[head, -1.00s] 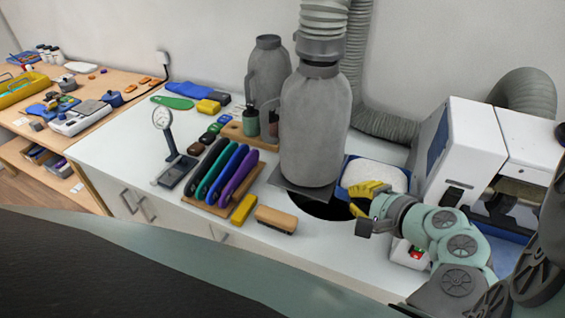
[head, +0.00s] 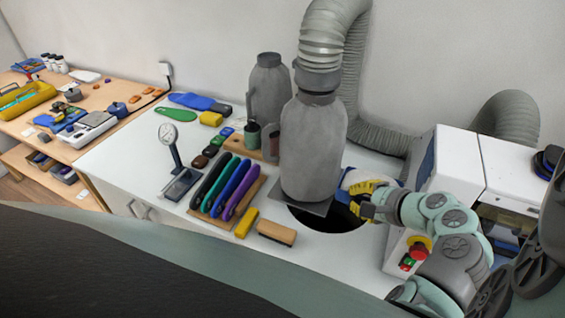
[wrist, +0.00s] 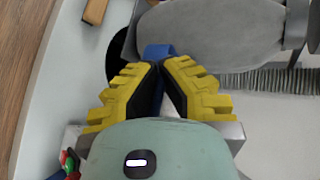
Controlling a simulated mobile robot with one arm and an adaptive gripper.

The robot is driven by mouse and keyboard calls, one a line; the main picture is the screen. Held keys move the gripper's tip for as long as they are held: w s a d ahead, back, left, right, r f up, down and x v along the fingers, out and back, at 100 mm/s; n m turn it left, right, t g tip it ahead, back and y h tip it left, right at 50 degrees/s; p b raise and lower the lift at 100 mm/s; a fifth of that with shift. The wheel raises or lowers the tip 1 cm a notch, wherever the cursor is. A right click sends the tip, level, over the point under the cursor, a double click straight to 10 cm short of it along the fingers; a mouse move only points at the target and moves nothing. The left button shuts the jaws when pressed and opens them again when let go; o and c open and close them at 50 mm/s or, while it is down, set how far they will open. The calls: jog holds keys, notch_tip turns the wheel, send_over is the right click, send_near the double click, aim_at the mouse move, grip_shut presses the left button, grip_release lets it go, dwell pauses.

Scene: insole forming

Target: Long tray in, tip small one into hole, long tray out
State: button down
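My gripper (head: 360,196) has yellow and black fingers and is at the right edge of the round dark hole (head: 322,220) in the worktop. In the wrist view, the fingers (wrist: 160,64) close in on a narrow blue part (wrist: 158,50), which looks like the small tray seen edge-on. In the head view, the small blue tray (head: 346,170) shows behind the fingers with something white inside; it looks tilted, and most of it is hidden. The hole's dark edge also shows in the wrist view (wrist: 116,60), left of the fingers. I cannot make out a separate long tray.
A grey canister (head: 312,150) with a ribbed hose stands at the hole's back edge. A white machine (head: 472,170) with a red button stands at the right. Left of the hole are a brush (head: 276,233), a yellow block and a rack of coloured insoles (head: 226,187).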

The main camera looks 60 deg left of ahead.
jog(key=shift+m+g+h, duration=0.4)
jog(key=shift+g+h, duration=0.1)
jog(key=shift+g, duration=0.1)
jog(key=shift+w+a+r+p, duration=0.45)
jog(key=shift+w+r+p, duration=0.35)
jog(key=shift+p, duration=0.65)
jog(key=shift+w+a+r+p, duration=0.55)
jog(key=shift+r+p, duration=0.4)
jog(key=shift+p, duration=0.45)
jog(key=w+a+r+m+g+h+p, duration=0.2)
jog(key=w+r+g+p, duration=0.1)
jog(key=w+r+p, duration=0.1)
jog(key=shift+w+a+r+m+g+h+p, duration=0.3)
jog(key=shift+w+r+p, duration=0.1)
jog(key=shift+p, duration=0.45)
jog(key=shift+f, duration=0.1)
